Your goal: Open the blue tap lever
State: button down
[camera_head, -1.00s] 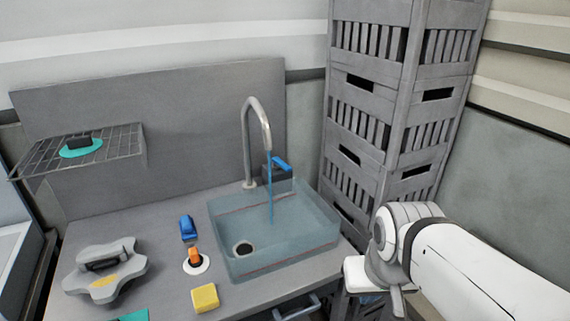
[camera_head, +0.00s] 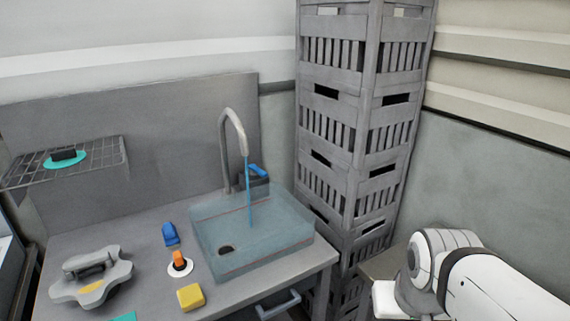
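The blue tap lever (camera_head: 258,170) sits on a dark block at the back edge of the sink, just right of the grey curved tap (camera_head: 236,130). A thin blue stream of water (camera_head: 250,195) falls from the spout into the translucent blue sink basin (camera_head: 285,240). My white arm is at the lower right, well away from the lever. My gripper's fingers are not clearly visible; the end of the arm runs out of the bottom of the picture.
A tall stack of grey crates (camera_head: 345,150) stands right of the sink. On the counter (camera_head: 130,235) are a blue object (camera_head: 170,234), an orange-and-white item (camera_head: 180,263), a yellow block (camera_head: 191,297) and a grey lobed tool (camera_head: 90,279). A wire shelf (camera_head: 100,163) hangs at left.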

aim_at(255, 170)
jog(key=u, duration=0.05)
jog(key=i, duration=1)
jog(key=z, duration=0.1)
